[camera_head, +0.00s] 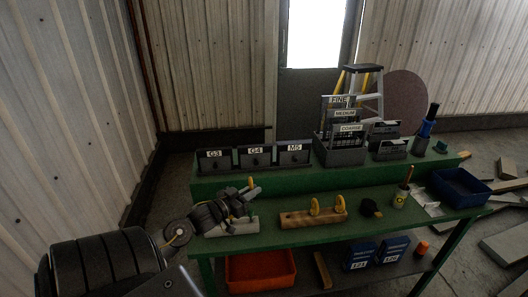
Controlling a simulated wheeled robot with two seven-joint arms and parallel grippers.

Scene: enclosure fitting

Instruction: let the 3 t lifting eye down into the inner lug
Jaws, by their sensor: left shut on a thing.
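My left gripper (244,204) comes in from the left over the green bench and is shut. A small yellow piece (252,182) shows at its fingertips and looks like the lifting eye; its size marking cannot be read. Under the gripper lies a pale grey block (240,227), partly hidden by the gripper. The inner lug cannot be told apart there, nor whether the eye touches it. My right gripper is not in view.
Bins marked G3, G4 and M5 (255,157) and a rack marked FINE, MEDIUM and COARSE (342,150) stand on the raised back shelf. A black knob-like thing (371,208), a small pot (400,199) and a blue tray (460,187) are at the right. An orange bin (260,271) sits below.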

